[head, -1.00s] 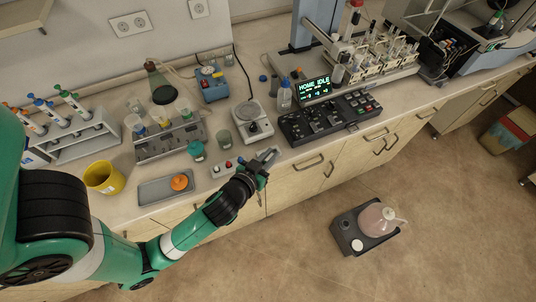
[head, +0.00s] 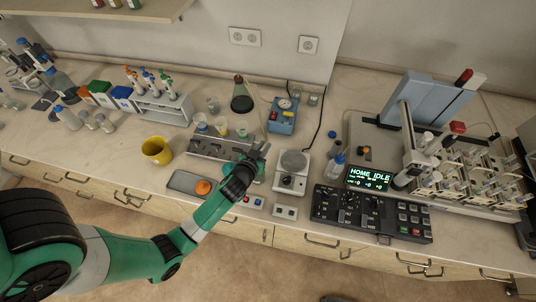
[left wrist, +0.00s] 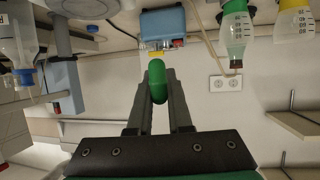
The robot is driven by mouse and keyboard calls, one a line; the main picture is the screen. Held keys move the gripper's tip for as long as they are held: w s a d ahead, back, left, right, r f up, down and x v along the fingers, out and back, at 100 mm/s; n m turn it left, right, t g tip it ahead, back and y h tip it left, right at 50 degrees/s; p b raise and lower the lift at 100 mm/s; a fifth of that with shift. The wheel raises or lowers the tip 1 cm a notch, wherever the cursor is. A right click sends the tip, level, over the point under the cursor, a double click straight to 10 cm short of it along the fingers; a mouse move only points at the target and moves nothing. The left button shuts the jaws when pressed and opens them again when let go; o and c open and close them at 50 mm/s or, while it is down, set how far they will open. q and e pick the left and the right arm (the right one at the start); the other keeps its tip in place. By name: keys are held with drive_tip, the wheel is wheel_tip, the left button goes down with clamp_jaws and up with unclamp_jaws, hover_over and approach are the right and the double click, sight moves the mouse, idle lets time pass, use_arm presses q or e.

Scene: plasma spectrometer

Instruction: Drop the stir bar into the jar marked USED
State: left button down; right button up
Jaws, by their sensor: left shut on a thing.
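My left gripper (head: 262,151) is over the bench, just left of the white stirrer plate (head: 292,172). In the left wrist view, my left gripper (left wrist: 158,88) is shut on a green capsule-shaped stir bar (left wrist: 158,80), held between its fingertips. I cannot make out the stir bar in the head view. No label reading USED is legible in either view. My left gripper and forearm hide part of the bench behind them. My right gripper is not in view.
A grey rack (head: 205,147) with several cups stands left of the gripper. A yellow cup (head: 157,150), a tray (head: 181,181) with an orange item (head: 203,187), a blue box (head: 283,117), a dark-necked flask (head: 241,97) and a black control panel (head: 340,212) are nearby.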

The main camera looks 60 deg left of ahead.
use_arm(q)
drive_tip(key=f+b, duration=0.3)
drive_tip(key=a+f+b, duration=0.1)
drive_tip(key=f+b, duration=0.1)
drive_tip(key=shift+s, duration=0.25)
idle(0.3)
drive_tip(key=c, duration=0.8)
unclamp_jaws()
drive_tip(key=shift+o, duration=0.2)
drive_tip(key=v, duration=1.1)
drive_tip(key=shift+s+d+p, duration=0.15)
drive_tip(key=shift+d+p, duration=0.15)
drive_tip(key=shift+p, duration=0.1)
drive_tip(key=shift+r, duration=0.1)
